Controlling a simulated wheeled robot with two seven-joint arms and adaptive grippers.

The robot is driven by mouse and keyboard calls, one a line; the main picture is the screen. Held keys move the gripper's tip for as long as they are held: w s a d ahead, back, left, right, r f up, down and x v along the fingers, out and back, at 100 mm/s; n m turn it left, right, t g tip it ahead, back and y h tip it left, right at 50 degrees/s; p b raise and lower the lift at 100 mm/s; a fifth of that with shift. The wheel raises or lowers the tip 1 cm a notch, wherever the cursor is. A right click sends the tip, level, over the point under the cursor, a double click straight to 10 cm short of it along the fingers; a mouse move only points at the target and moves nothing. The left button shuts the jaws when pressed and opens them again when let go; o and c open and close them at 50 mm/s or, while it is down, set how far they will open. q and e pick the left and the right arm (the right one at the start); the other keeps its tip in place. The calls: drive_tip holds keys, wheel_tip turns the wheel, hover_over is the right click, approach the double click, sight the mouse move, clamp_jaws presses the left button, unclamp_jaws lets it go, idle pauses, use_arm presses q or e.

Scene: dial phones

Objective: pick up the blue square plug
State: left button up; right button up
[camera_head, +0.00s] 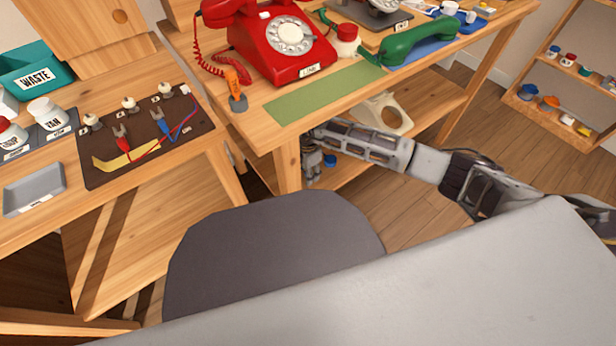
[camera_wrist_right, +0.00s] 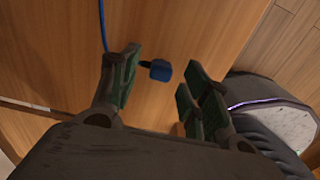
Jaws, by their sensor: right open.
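The blue square plug (camera_wrist_right: 161,70) lies on a wooden surface in the right wrist view, with a short dark stem toward the left finger. A blue cable (camera_wrist_right: 103,22) runs down from the top edge behind that finger. My right gripper (camera_wrist_right: 158,88) is open, with the plug showing between its green-padded fingers; it does not hold it. In the head view my right gripper (camera_head: 311,160) is low beside the table leg, under the table top. A small blue patch (camera_head: 330,160) beside it appears to be the plug. My left gripper is not in view.
The table (camera_head: 262,128) stands above my right gripper, with a red phone (camera_head: 285,45) and green handset (camera_head: 420,40) on it. A wooden lower shelf (camera_head: 430,95) holds a cream ring-shaped part (camera_head: 385,112). A dark seat-like shape (camera_head: 270,255) is in the foreground.

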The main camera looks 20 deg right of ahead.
drive_tip(key=shift+f, duration=0.55)
drive_tip(key=c, duration=1)
